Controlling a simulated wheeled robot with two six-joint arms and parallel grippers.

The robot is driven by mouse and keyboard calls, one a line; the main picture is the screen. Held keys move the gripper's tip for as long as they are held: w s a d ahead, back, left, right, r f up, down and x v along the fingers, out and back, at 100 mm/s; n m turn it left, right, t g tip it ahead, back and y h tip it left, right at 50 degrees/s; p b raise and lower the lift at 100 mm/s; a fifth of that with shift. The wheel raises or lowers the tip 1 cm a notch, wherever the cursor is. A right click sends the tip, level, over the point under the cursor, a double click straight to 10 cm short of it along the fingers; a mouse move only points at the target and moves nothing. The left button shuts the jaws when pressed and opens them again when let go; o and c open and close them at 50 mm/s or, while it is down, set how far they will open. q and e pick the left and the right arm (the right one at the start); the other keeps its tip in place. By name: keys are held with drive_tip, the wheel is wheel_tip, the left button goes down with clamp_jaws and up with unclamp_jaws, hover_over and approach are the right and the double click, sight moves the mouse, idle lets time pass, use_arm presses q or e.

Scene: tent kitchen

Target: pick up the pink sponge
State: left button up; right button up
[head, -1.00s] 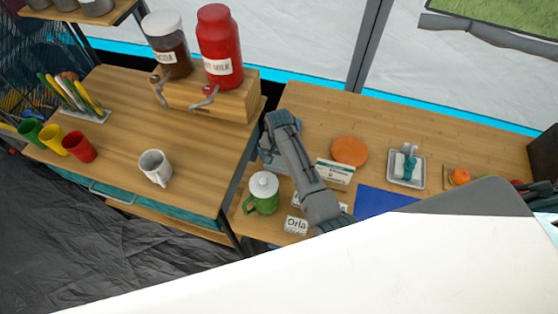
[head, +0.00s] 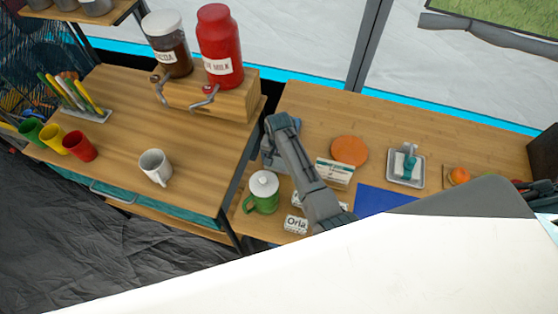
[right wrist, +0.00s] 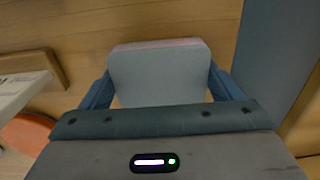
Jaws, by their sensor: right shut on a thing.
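My right gripper (head: 271,156) points down at the left end of the right wooden table (head: 440,128), beside the green mug. In the right wrist view its blue fingers (right wrist: 162,92) are shut on a block with a pale grey face and a thin pink far edge, which looks like the pink sponge (right wrist: 158,62). Wooden surface shows beyond the sponge; I cannot tell if it touches it. In the head view the sponge is hidden by the gripper. My left gripper is not in view.
A green mug with a white lid (head: 264,190), name cards (head: 296,224), a card stand (head: 334,172) and an orange disc (head: 349,151) are close to the right gripper. A small tray (head: 405,168) stands further right. The table's back strip is clear.

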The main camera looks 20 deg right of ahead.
sight(279, 160)
wheel_tip(279, 160, up, 10)
drive_tip(key=b, duration=0.2)
idle(0.3)
